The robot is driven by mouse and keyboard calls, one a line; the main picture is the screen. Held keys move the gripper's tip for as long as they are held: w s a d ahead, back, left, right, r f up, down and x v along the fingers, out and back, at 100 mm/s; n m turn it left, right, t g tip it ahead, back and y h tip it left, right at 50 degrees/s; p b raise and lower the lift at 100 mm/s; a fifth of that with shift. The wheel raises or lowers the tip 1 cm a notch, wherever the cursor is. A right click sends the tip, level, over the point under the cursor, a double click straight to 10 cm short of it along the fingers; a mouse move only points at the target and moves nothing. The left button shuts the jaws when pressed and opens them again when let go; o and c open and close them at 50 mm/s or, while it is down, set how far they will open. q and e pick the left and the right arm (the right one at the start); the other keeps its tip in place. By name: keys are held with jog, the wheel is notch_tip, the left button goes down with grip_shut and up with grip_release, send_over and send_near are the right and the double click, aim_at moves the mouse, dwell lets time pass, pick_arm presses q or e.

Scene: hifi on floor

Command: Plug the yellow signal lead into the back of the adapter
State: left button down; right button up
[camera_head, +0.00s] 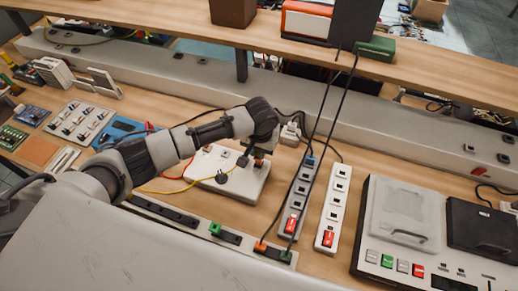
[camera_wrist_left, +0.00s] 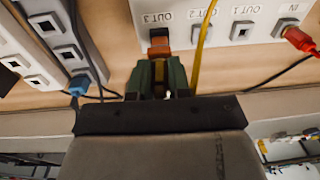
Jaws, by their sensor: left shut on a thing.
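The adapter (camera_head: 232,185) is a white box on the bench. Its back (camera_wrist_left: 265,12) shows sockets marked IN, OUT 1 and OUT 3 in the left wrist view. The yellow signal lead (camera_head: 165,191) runs to the adapter from the left; it also crosses its back (camera_wrist_left: 204,45) and passes down beside my gripper. My left gripper (camera_wrist_left: 160,72) reaches over the adapter's far side, shut on an orange-brown plug (camera_wrist_left: 159,49) in line with the OUT 3 socket. The fingers hide where lead and plug join. I cannot tell how far the plug is in. My right gripper is not in view.
A red plug (camera_wrist_left: 299,39) sits at the IN socket. Power strips (camera_head: 335,205) with dark cables stand right of the adapter, and a white device (camera_head: 400,215) is farther right. A long strip (camera_head: 180,215) lies in front. The shelf (camera_head: 400,65) overhangs the back.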

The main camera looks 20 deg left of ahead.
pick_arm(q)
jog(key=shift+p, duration=0.4)
dwell(1.0)
jog(key=c, duration=1)
grip_release()
jog(key=r, duration=0.3)
jog(key=r+b, duration=0.1)
jog(key=r, duration=0.6)
jog(key=shift+s+d+r+b, duration=0.2)
jog(key=shift+s+r+b, duration=0.05)
jog(key=shift+b, duration=0.15)
jog(key=shift+s+d+r+p, duration=0.1)
jog(key=shift+s+r+p, duration=0.05)
jog(key=shift+r+p, duration=2.8)
jog(key=shift+f+p, duration=0.3)
jog(key=shift+f, duration=0.1)
